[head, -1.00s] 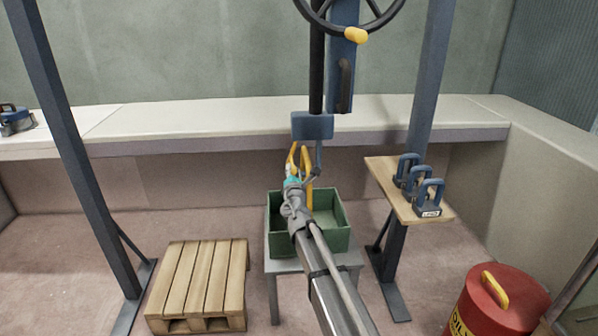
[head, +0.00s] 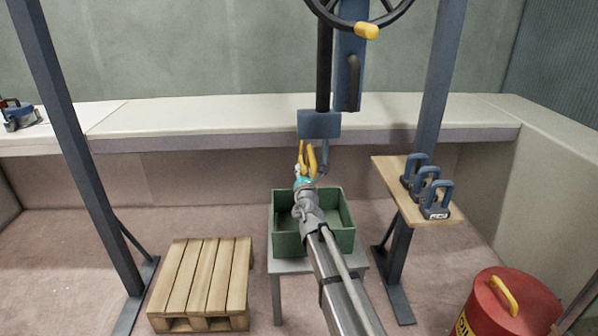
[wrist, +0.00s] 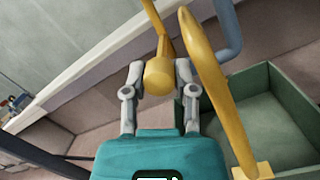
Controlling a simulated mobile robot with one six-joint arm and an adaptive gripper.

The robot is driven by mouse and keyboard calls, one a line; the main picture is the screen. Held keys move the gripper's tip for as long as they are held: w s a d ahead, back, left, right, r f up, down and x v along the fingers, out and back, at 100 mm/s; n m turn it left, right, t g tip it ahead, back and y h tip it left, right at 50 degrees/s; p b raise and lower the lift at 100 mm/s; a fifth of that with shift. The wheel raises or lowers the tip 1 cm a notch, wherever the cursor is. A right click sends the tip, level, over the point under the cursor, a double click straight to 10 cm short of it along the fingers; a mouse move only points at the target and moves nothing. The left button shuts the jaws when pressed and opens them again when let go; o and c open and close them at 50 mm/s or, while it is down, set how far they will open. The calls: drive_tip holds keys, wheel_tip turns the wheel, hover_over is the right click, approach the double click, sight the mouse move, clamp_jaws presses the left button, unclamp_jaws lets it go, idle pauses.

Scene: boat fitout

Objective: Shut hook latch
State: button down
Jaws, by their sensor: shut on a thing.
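The yellow hook parts (head: 311,159) hang below a blue block (head: 319,124) in the head view. In the wrist view, a thin yellow bar (wrist: 158,22) ends in a rounded yellow knob (wrist: 159,76). My gripper (wrist: 159,72) is shut on this knob, with one finger on each side. A larger curved yellow bar (wrist: 218,85) passes just right of the fingers and runs down towards the lower right. A blue-grey curved piece (wrist: 230,28) is beside it at the top. My gripper (head: 304,172) hides part of the yellow pieces in the head view. I cannot tell whether the latch meets the hook tip.
A green open crate (head: 344,238) on a grey stand is below my gripper. A pallet (head: 200,280) lies left and a red drum (head: 505,308) stands right. Blue posts rise on both sides.

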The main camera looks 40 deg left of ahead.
drive_tip(key=shift+c, duration=2.2)
unclamp_jaws()
drive_tip(key=shift+s, duration=0.1)
drive_tip(key=shift+o, duration=0.2)
drive_tip(key=shift+a, duration=0.1)
